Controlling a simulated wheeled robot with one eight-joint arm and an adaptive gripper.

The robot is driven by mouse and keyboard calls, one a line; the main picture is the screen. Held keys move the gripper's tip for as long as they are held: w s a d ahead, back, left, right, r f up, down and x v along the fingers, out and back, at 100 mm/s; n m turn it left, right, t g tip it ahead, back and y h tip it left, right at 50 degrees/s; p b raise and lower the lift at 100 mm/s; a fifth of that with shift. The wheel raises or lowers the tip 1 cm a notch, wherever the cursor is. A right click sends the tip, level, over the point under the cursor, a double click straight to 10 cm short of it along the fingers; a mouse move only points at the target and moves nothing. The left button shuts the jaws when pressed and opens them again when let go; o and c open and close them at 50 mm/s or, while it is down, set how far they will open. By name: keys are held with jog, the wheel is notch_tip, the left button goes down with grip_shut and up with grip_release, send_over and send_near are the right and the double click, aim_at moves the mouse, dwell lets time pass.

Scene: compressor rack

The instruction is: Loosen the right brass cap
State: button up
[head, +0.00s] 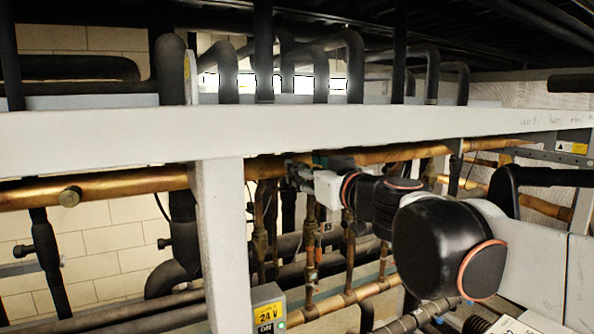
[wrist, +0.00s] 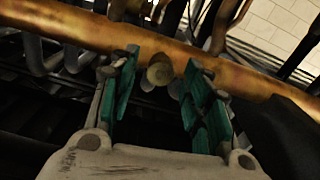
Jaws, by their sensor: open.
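In the wrist view a round brass cap (wrist: 160,72) sits on the side of a copper pipe (wrist: 95,35). My gripper (wrist: 162,62) is open, with its green-padded fingers on either side of the cap in the picture. I see no clear contact, and the depth between fingertips and cap is hard to judge. In the head view my gripper (head: 298,174) is by the horizontal copper pipe, right of the white post, and I cannot make out a cap there. Another brass cap (head: 70,196) shows on the pipe at the far left.
A white beam (head: 300,130) crosses above the pipe, and a white post (head: 226,240) stands left of my gripper. Vertical copper pipes (head: 350,240) hang close below it. A grey box with a yellow 24 V label (head: 268,308) is at the bottom.

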grip_shut()
jog(key=shift+n, duration=0.3)
jog(key=shift+s+a+f+n+b, duration=0.15)
jog(key=shift+n+b, duration=0.45)
jog(key=shift+n, duration=4.35)
jog(key=shift+w+d+f+n+b, duration=0.1)
jog(key=shift+n+b, duration=0.5)
jog(key=shift+n, duration=4.35)
